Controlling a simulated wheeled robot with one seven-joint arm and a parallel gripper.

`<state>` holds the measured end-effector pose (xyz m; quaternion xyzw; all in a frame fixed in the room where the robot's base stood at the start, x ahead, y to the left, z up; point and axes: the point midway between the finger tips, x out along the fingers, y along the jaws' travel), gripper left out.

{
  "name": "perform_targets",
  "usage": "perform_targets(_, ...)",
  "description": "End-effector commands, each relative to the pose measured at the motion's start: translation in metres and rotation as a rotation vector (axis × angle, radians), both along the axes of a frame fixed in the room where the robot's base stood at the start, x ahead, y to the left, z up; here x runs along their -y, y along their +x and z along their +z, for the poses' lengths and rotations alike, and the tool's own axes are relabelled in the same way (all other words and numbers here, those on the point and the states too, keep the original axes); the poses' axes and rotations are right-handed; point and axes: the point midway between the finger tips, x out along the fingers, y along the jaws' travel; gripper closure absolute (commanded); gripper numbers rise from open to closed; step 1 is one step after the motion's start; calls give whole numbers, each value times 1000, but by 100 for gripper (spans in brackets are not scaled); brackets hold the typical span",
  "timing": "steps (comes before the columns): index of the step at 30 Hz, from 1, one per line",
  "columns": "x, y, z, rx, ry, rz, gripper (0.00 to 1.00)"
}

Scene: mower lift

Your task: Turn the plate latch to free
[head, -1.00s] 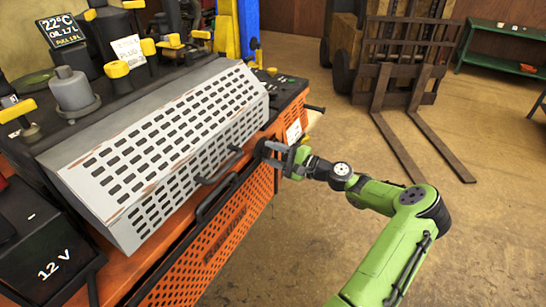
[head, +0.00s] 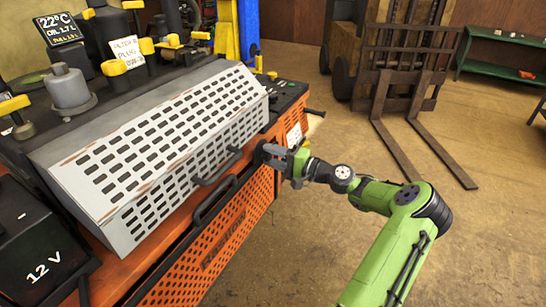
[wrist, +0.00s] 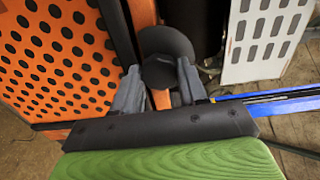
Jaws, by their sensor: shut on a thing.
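The plate latch appears as a dark round knob (head: 261,151) on the orange front of the machine, to the right of the grey slotted cover. In the wrist view the round black latch head (wrist: 168,48) sits between my two grey fingers. My gripper (head: 276,156) reaches it from the right, shut on the latch; the wrist view shows its fingertips (wrist: 160,80) on either side of the latch. The fingers hide part of the latch in the head view, so its exact turn angle cannot be told. The orange perforated plate (head: 230,240) hangs below, upright.
The grey slotted cover (head: 165,150) has a dark handle (head: 217,168) close to my gripper. A black 12 V box (head: 40,240) is at lower left. A forklift (head: 400,75) stands behind, its forks on the floor. The floor right of the machine is open.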

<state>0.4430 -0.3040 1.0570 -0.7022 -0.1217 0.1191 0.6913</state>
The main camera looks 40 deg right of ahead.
Motion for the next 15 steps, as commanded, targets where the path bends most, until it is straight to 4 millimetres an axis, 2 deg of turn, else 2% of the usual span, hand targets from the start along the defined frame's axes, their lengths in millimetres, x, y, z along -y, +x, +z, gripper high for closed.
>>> perform_targets(5, 0, 0, -1, -3, -1, 1, 88)
perform_targets(6, 0, 0, -1, -3, -1, 1, 55)
perform_targets(10, 0, 0, -1, -2, -1, 1, 35)
perform_targets(15, 0, 0, 0, -1, 1, 0, 33)
